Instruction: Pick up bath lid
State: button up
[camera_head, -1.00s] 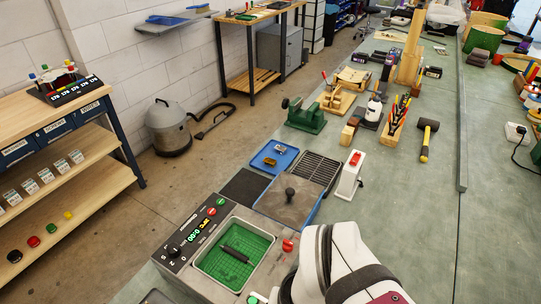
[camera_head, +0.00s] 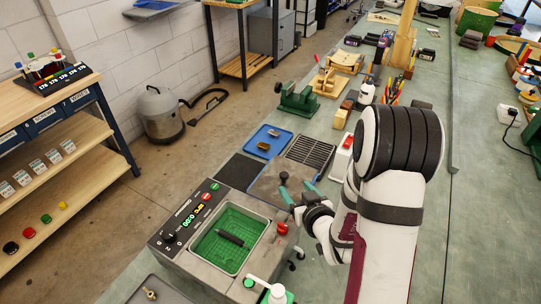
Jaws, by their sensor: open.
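The bath lid (camera_head: 264,188) is a flat grey plate with a dark upright knob (camera_head: 284,176), lying just beyond the bath. The bath (camera_head: 201,266) is a grey unit with an open basin, a green basket (camera_head: 218,251) inside and a dark object (camera_head: 230,238) in the basket. My gripper (camera_head: 293,185) has teal fingers, open and spread close to the knob. I cannot tell whether they touch it. The gripper and arm hide the lid's right part.
A blue tray (camera_head: 276,133) with small items and a dark rack (camera_head: 311,152) lie behind the lid. A white and red device (camera_head: 341,155) stands to the right, partly behind my arm. A white bottle with a pump (camera_head: 275,293) is at the front.

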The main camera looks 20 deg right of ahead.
aim_at(285, 176)
jog(key=x, duration=0.7)
jog(key=shift+w+a, duration=0.15)
jog(key=shift+w, duration=0.2)
grip_shut()
